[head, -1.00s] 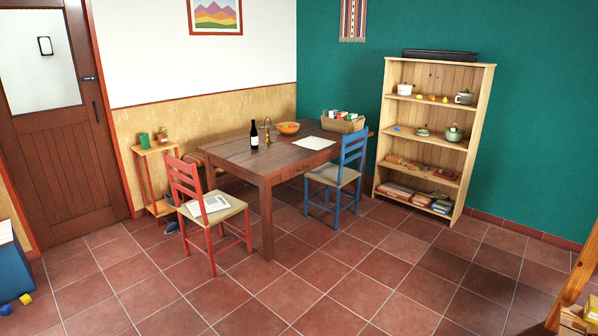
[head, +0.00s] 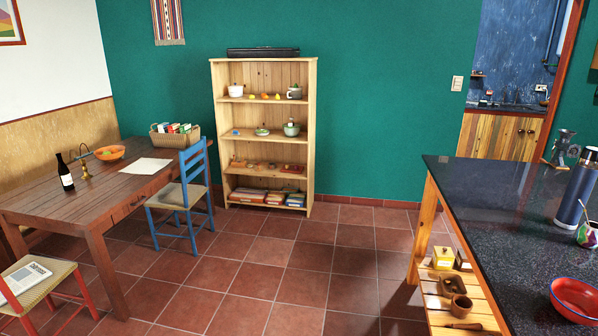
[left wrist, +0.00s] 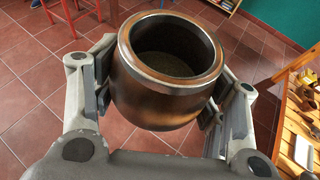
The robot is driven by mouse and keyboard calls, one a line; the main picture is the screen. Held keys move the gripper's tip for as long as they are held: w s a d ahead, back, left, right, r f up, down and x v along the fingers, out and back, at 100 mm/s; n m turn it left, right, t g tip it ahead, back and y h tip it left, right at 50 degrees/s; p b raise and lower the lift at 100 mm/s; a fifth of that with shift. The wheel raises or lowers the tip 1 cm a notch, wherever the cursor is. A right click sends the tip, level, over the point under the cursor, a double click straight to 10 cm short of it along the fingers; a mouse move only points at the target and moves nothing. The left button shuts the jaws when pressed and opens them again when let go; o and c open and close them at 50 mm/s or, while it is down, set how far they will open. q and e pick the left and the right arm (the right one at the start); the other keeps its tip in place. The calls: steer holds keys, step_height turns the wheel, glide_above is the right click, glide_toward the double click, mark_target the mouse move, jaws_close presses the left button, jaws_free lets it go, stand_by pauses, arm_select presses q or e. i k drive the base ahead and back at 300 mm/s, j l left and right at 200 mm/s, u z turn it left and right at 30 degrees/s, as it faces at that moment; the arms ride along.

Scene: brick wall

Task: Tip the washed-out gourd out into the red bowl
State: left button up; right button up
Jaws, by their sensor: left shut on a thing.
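My left gripper (left wrist: 163,92) is shut on a brown, rounded gourd (left wrist: 160,98) with a metal rim, seen in the left wrist view. The gourd's mouth faces up toward the camera, with a finger on either side. The inside is dim, and I cannot tell whether anything is in it. The floor lies below it. The red bowl (head: 578,299) stands on the dark stone counter at the lower right of the head view, partly cut off by the frame edge. Neither gripper shows in the head view.
On the counter (head: 480,210) stand a dark blue flask (head: 576,187) and a colourful painted cup (head: 587,235). A yellow box (head: 443,256) and wooden pots sit on its lower shelf. A table (head: 110,195), blue chair (head: 184,190) and bookcase (head: 313,130) stand left. The tiled floor between is free.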

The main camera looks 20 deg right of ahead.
mark_target(577, 300)
steer(key=i+l+z, duration=0.1)
steer(key=i+z, duration=1.15)
steer(key=z, duration=0.2)
steer(key=i+j+z, duration=0.1)
steer(key=z, duration=0.25)
steer(key=i+j+z, duration=0.15)
steer(key=i+z, duration=0.25)
steer(key=i+j+z, duration=0.1)
steer(key=z, duration=0.3)
steer(key=i+j+z, duration=0.2)
steer(key=z, duration=0.2)
steer(key=i+j+z, duration=0.25)
steer(key=z, duration=0.15)
